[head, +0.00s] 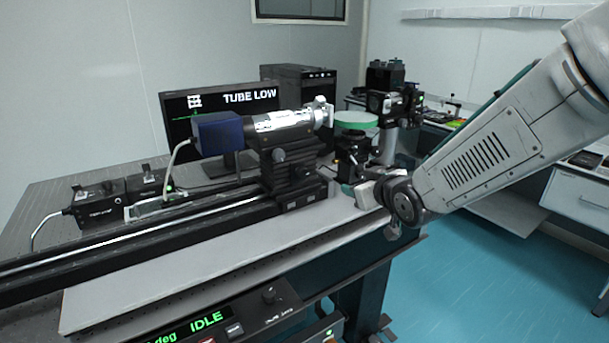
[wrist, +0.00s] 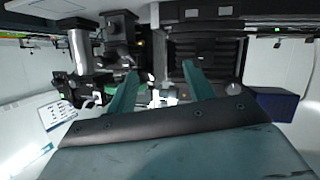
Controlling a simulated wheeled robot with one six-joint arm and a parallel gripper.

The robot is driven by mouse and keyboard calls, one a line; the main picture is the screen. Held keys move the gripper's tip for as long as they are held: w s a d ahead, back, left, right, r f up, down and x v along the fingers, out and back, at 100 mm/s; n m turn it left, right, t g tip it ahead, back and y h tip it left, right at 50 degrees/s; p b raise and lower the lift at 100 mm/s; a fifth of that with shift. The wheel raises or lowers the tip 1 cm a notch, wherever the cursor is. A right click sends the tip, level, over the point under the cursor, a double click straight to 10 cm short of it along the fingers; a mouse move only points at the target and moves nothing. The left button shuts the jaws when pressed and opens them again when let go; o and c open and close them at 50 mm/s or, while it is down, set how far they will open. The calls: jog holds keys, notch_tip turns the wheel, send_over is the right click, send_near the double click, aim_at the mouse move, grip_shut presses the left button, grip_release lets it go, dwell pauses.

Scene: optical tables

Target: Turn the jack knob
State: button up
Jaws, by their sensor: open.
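A black ribbed jack (head: 290,172) stands on the rail and carries a silver tube (head: 285,121) with a blue box (head: 217,133) at its left end. A round grey knob (head: 279,155) shows on the jack's near side. In the wrist view the dark ribbed jack (wrist: 205,62) and the blue box (wrist: 276,105) appear upside down. My gripper (head: 350,190) is at the table's right end, right of the jack and apart from the knob. Its green fingers (wrist: 160,86) stand apart with nothing visibly held between them.
A round green-rimmed plate (head: 355,119) on a black mount stands just behind my gripper. A monitor (head: 222,108) reads "TUBE LOW". Black boxes (head: 98,204) with cables sit at the left. The grey front strip of the table (head: 200,255) is bare.

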aim_at(304, 174)
jog(key=w+a+n+y, duration=0.1)
jog(key=w+a, duration=0.2)
jog(key=a, duration=0.1)
jog(key=w+a+f+n+t+y, duration=0.1)
jog(key=w+a+y, duration=0.1)
jog(key=a, duration=0.3)
jog(key=w+a+f+t+y, duration=0.1)
jog(key=w+a+y, duration=0.1)
jog(key=w+a, duration=0.1)
jog(key=shift+w+a+n, duration=0.4)
jog(key=shift+a, duration=0.3)
jog(key=c, duration=1)
